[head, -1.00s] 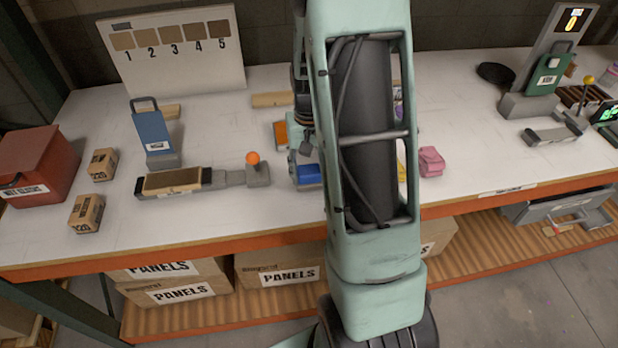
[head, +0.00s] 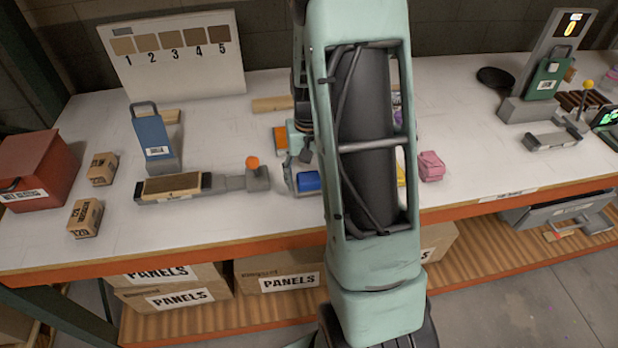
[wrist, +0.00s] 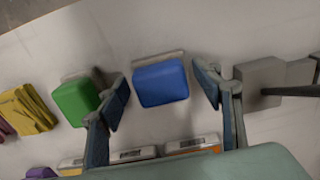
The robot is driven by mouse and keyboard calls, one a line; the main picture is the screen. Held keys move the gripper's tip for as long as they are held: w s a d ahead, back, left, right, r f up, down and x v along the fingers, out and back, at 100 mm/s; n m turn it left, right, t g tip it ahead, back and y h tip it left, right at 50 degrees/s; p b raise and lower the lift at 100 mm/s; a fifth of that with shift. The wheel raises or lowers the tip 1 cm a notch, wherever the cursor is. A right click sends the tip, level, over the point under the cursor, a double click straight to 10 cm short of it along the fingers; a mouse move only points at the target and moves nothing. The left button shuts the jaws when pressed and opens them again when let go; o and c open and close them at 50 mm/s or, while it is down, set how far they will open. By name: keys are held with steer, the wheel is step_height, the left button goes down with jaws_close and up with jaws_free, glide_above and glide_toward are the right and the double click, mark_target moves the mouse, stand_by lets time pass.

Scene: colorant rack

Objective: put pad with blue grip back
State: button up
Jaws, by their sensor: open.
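The pad with the blue grip (wrist: 161,84) lies on the white table, its grey edge showing along the far side of the grip in the wrist view. It also shows in the head view (head: 308,181), beside my arm. My gripper (wrist: 163,90) is open, with one finger on each side of the blue grip and gaps on both sides. In the head view my arm hides most of the gripper. Labelled pieces (wrist: 135,155), one of them orange, show partly at the bottom of the wrist view, cut off by my gripper body.
A grey block (wrist: 262,84) with a rod stands close outside the right finger. In the head view, a pink piece (head: 430,166) lies right of my arm.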

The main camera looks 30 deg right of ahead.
mark_target(309, 178)
step_height(309, 178, up, 12)
stand_by(0.4)
steer(key=shift+b, duration=0.3)
